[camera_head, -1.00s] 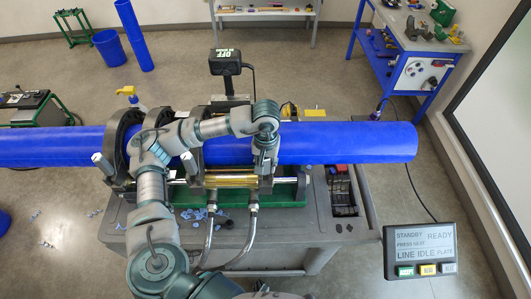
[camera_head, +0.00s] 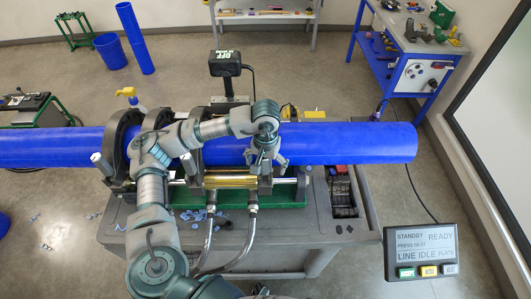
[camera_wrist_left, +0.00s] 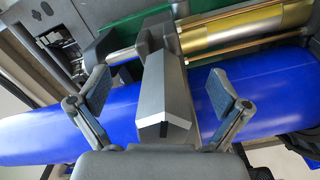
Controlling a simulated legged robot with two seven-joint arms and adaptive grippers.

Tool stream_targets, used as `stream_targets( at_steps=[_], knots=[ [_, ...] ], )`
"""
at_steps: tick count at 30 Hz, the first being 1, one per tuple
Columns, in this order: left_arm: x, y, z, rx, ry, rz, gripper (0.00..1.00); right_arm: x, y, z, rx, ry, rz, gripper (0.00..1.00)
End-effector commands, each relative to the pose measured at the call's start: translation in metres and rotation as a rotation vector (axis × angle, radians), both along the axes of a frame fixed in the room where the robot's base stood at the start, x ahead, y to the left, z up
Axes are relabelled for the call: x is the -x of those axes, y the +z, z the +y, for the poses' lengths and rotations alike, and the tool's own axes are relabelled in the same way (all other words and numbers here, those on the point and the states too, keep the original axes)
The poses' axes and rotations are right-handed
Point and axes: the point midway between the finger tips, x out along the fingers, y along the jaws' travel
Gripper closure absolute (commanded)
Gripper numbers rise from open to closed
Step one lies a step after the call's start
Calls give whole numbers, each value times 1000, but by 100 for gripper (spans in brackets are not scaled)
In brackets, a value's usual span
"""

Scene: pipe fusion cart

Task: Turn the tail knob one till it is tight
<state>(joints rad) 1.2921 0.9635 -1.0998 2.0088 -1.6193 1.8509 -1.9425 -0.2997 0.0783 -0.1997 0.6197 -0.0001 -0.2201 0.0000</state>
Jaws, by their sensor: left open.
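My left gripper (camera_head: 267,158) is over the blue pipe (camera_head: 350,143) at the right end of the clamp frame, pointing down. In the left wrist view its two fingers (camera_wrist_left: 160,92) are spread wide. A grey faceted block (camera_wrist_left: 165,90), probably tail knob one, stands between them with a gap on each side, neither finger touching it. In the head view my gripper hides this block. Two light grey knobs (camera_head: 102,162) (camera_head: 190,165) stand on the clamps farther left. My right gripper is not in view.
A brass-coloured cylinder (camera_head: 230,181) with two hoses lies in front of the pipe on the green-based cart (camera_head: 295,195). A black box on a post (camera_head: 225,64) stands behind. A status panel (camera_head: 420,250) is at lower right.

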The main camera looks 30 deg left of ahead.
Motion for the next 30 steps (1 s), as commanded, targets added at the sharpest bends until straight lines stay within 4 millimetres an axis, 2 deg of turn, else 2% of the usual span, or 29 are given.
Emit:
stream_targets(
  at_steps=[5, 15, 30],
  knots=[
    [0, 15, 0, 0, 0, -2, 0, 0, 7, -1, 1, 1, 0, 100],
    [-1, 58, -1, -1, 1, -2, 0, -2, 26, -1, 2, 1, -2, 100],
    [-1, 60, 0, 0, 1, -1, 0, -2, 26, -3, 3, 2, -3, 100]
  ],
)
